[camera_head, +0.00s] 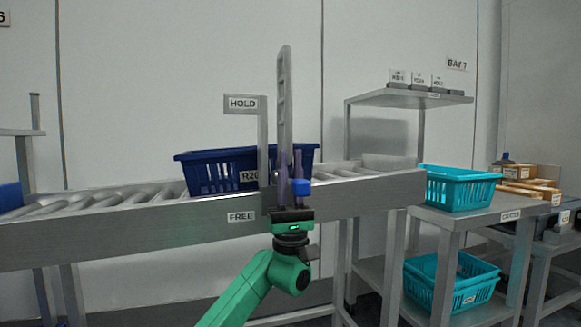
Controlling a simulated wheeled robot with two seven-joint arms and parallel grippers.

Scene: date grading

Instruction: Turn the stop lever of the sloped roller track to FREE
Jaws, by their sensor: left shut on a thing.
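The sloped roller track (130,232) runs across the view, with a HOLD plate (241,104) on a post above it and a FREE label (241,217) on its side rail. A blue knob (301,187) of the stop lever shows at the track's front, at a height between the two labels. My left gripper (291,168) points up in front of the rail and is shut on the lever beside the knob. Its fingers hide part of the lever, so its exact angle is unclear. My right gripper is not in view.
A dark blue crate (207,172) sits on the rollers behind the post. A tall grey slotted bar (285,95) rises behind my gripper.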

